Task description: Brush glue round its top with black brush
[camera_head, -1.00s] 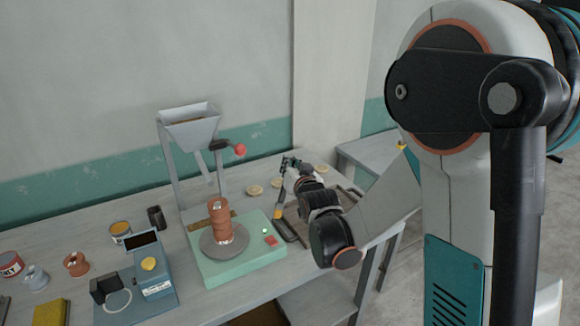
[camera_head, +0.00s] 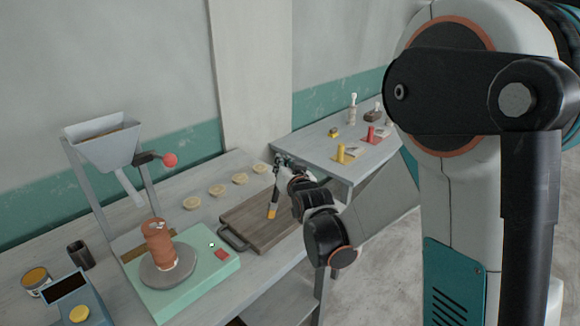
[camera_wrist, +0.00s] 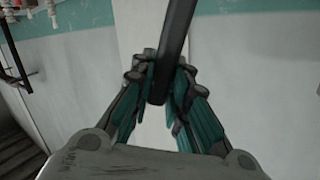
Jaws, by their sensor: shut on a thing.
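My gripper (camera_head: 281,163) is shut on a brush (camera_head: 273,203) that hangs nearly upright below it, with a dark handle and an orange-yellow lower end. In the wrist view, the dark handle (camera_wrist: 172,45) runs between the teal-padded fingers of my gripper (camera_wrist: 160,78). The brush is in front of or over the wooden board; I cannot tell whether its end touches. A ridged red-brown clay cylinder (camera_head: 159,244) stands upright on a round grey wheel (camera_head: 168,270) on a pale green base, left of and apart from my gripper. Its top carries small pale marks.
The wooden board (camera_head: 238,218) has a dark handle. Several pale discs (camera_head: 217,191) lie behind it. A grey hopper (camera_head: 104,148) with a red-knobbed lever (camera_head: 170,160) stands behind the wheel. An open tin (camera_head: 36,284) and black cup (camera_head: 80,254) are at left. A second table (camera_head: 310,156) holds small items.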

